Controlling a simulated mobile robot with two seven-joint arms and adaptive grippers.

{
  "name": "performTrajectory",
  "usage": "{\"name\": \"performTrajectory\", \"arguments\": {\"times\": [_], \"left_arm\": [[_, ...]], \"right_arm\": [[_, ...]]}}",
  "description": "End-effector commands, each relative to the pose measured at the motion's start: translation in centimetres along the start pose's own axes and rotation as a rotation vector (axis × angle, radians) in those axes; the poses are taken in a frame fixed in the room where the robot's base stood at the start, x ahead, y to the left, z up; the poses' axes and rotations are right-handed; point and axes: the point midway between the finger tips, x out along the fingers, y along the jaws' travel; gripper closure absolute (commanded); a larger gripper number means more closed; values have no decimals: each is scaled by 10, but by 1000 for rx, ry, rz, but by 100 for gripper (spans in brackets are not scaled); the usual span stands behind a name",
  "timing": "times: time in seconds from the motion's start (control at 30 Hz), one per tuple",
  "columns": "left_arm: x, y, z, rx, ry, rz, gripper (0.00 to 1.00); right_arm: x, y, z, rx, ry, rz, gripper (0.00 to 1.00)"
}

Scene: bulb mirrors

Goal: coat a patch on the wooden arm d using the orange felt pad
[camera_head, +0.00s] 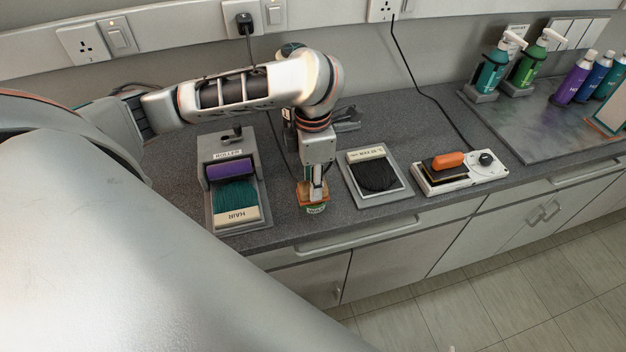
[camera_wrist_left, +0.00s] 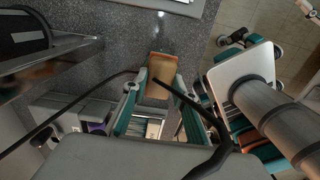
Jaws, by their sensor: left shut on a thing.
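My left gripper (camera_head: 316,190) points down over the front edge of the dark counter and is shut on an orange-tan block, seemingly the orange felt pad (camera_wrist_left: 161,76). In the left wrist view the pad sits between the tips of my left gripper (camera_wrist_left: 155,92). I cannot make out wooden arm d in either view. My right gripper is out of view.
A tray with a purple roller (camera_head: 231,168) stands left of my gripper. A tray with a black pad (camera_head: 376,175) and a white device (camera_head: 459,172) with an orange handle (camera_head: 447,160) stand right. Bottles (camera_head: 529,64) stand at the back right. Black cables cross the counter.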

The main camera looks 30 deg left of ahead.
Motion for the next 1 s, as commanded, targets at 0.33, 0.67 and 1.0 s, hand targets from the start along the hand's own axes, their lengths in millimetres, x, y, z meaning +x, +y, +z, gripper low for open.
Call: {"name": "performTrajectory", "arguments": {"times": [0.33, 0.67, 1.0], "left_arm": [[0, 0, 0, 0, 1, 0, 90], [0, 0, 0, 0, 1, 0, 90], [1, 0, 0, 0, 1, 0, 90]], "right_arm": [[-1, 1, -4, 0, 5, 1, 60], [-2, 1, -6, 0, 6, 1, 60], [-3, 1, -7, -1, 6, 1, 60]]}}
